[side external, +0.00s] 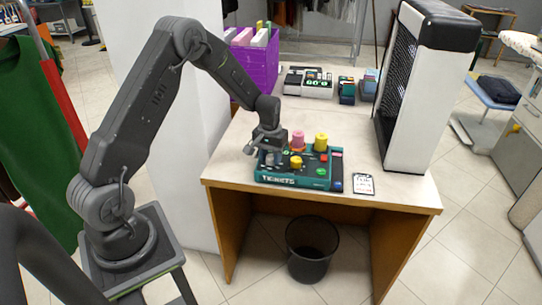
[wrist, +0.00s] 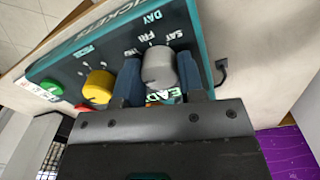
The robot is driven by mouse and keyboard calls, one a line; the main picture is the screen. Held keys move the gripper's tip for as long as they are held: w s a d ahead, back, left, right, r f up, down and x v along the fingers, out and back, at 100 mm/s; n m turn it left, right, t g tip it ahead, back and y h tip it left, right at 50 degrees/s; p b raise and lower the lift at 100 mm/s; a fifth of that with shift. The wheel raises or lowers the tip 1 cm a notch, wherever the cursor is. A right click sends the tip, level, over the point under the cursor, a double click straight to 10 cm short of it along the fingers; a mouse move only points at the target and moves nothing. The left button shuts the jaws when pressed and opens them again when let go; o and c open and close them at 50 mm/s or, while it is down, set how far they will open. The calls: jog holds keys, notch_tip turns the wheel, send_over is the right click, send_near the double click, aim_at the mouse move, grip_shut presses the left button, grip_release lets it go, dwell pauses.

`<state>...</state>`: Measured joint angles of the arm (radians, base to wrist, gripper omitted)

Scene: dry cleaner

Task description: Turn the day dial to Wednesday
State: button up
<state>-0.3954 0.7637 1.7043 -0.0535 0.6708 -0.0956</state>
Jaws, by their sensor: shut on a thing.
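The day dial (wrist: 158,64) is a grey round knob on a teal ticket machine (side external: 295,183) lettered TICKETS. In the wrist view, the word DAY and the labels SAT, FRI and THU show around its far side; the other day labels are hidden. I cannot tell surely which day its mark points to. My gripper (wrist: 160,78) has one dark blue finger on each side of the dial and is shut on it. In the side external view, my gripper (side external: 266,146) is at the machine's left end, where the arm partly covers the dial.
A yellow knob (wrist: 98,87) is close beside the left finger, with green and red buttons beyond. Pink (side external: 298,138) and yellow rolls stand behind the machine. A white card (side external: 363,184) lies to its right, and a tall black-and-white unit (side external: 425,90) stands farther right.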

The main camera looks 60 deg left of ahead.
aim_at(270, 156)
jog(key=shift+n, duration=0.3)
jog(key=shift+w, duration=0.1)
jog(key=o, duration=0.9)
jog(key=shift+o, duration=0.2)
notch_tip(270, 156, up, 14)
jog(key=shift+s+a, duration=0.2)
jog(key=shift+a, duration=0.05)
